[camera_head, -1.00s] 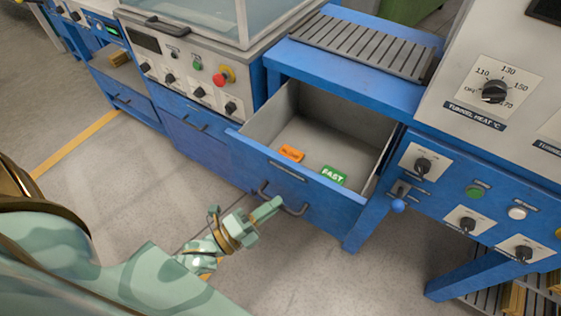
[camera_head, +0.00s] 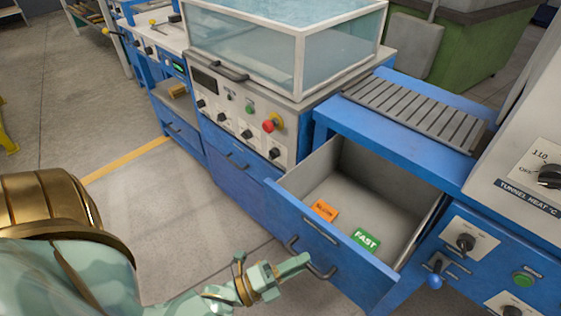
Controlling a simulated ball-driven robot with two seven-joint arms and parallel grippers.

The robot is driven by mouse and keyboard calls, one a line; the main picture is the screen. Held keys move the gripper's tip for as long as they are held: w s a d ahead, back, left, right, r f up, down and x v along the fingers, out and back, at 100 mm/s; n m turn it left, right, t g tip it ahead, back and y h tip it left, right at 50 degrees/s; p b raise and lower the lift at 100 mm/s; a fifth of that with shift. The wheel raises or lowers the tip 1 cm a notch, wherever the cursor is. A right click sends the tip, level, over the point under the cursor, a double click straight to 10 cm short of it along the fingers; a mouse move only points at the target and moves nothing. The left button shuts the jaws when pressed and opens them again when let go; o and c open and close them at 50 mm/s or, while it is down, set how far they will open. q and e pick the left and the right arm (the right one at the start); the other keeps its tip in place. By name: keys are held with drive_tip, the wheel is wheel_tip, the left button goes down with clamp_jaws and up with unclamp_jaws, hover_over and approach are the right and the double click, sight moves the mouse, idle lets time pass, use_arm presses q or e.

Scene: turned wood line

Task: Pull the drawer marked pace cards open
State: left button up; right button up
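The blue drawer (camera_head: 325,245) stands well open under the conveyor, its grey inside showing. Its front carries a small dark label (camera_head: 322,231), too small to read. An orange card (camera_head: 324,210) and a green card marked FAST (camera_head: 366,240) lie inside. My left gripper (camera_head: 308,260) is at the drawer's dark handle (camera_head: 325,275), its fingers across the middle of the bar and seemingly closed on it. The fingers hide that part of the bar. My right gripper is not in view.
A roller conveyor (camera_head: 415,112) runs above the drawer. A control panel with a blue-knobbed lever (camera_head: 435,281) is right of it. Left are a glass-sided tank (camera_head: 285,55) and its cabinet, with another closed drawer (camera_head: 236,160).

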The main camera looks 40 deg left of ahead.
use_arm(q)
drive_tip(key=p+v, duration=0.1)
drive_tip(key=v, duration=1.5)
drive_tip(key=shift+s, duration=0.15)
